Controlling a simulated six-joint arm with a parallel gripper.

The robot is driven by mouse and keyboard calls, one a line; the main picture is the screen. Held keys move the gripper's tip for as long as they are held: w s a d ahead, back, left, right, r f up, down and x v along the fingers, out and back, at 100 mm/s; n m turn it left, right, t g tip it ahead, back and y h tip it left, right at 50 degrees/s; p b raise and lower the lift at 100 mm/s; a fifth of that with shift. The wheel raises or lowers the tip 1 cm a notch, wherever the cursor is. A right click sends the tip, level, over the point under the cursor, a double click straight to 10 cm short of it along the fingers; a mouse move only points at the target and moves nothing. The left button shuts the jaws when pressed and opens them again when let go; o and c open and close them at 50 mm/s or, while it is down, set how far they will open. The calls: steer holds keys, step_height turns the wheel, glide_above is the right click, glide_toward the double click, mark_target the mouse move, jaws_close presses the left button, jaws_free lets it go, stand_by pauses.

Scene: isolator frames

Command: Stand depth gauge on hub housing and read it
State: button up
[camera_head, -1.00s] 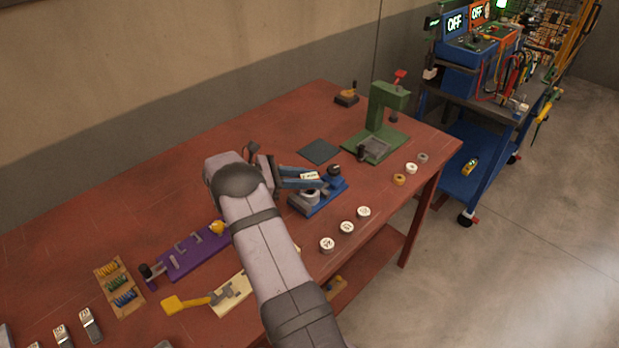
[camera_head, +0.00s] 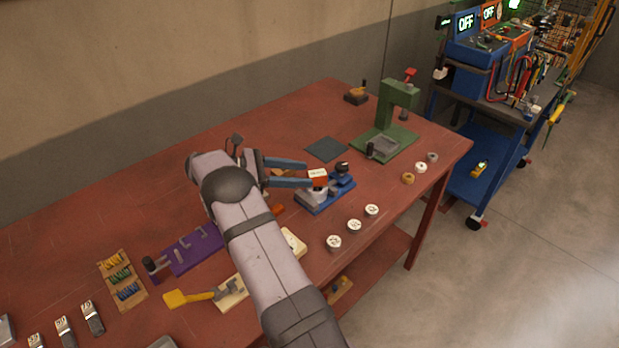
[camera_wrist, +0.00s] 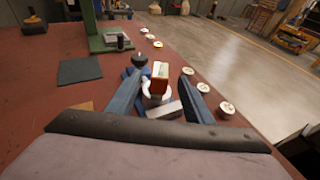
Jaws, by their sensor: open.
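The depth gauge (camera_head: 317,174), a small block with a white face and red-orange side, stands upright on the grey hub housing (camera_head: 316,194). The housing sits in a blue fixture (camera_head: 340,192) with a black knob. The gauge also shows in the wrist view (camera_wrist: 160,74), above the pale housing (camera_wrist: 152,99). My gripper (camera_head: 307,173) is open, its two blue fingers spread and pointing at the gauge from the left. In the wrist view, the fingers (camera_wrist: 162,78) lie either side of the gauge with gaps. The gauge's reading is too small to make out.
A green press (camera_head: 388,135) stands behind the fixture, beside a dark square mat (camera_head: 326,149). Several white discs (camera_head: 354,226) line the front edge. A purple fixture (camera_head: 192,250) and a yellow-handled tool (camera_head: 188,298) lie left of my arm.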

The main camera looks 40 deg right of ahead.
steer(key=shift+v, duration=0.8)
steer(key=shift+w+a+r+t, duration=0.1)
steer(key=shift+a+r+t, duration=0.2)
steer(key=shift+a, duration=0.15)
steer(key=s+a+m+t+y, duration=0.1)
steer(key=s+a+m+y, duration=0.1)
steer(key=a, duration=0.5)
steer(key=s+a+f+m+t+y+p, duration=0.1)
steer(key=s+a+m+t+y, duration=0.1)
steer(key=s+a+y, duration=0.2)
steer(key=s+a+f+m+t+y+p, duration=0.1)
steer(key=s+a+m+t+y, duration=0.1)
steer(key=s+a, duration=0.4)
steer(key=shift+a+f+m+y, duration=0.1)
steer(key=shift+a+m+y, duration=0.15)
steer(key=shift+a, duration=0.7)
steer(key=shift+a+f+m+y, duration=0.15)
steer(key=shift+a+y, duration=0.1)
steer(key=shift+a, duration=0.75)
steer(key=s+a+m+y, duration=0.1)
steer(key=s+a, duration=0.2)
steer(key=s+a+f+m+t+y, duration=0.1)
steer(key=s+a+m, duration=0.1)
steer(key=s+a+f+m+y, duration=0.1)
steer(key=s+a+m, duration=0.1)
steer(key=s+a, duration=0.1)
steer(key=shift+s+a+f+t+y+p, duration=0.1)
steer(key=shift+s+a+t+y+p, duration=0.2)
steer(key=shift+s+a, duration=0.1)
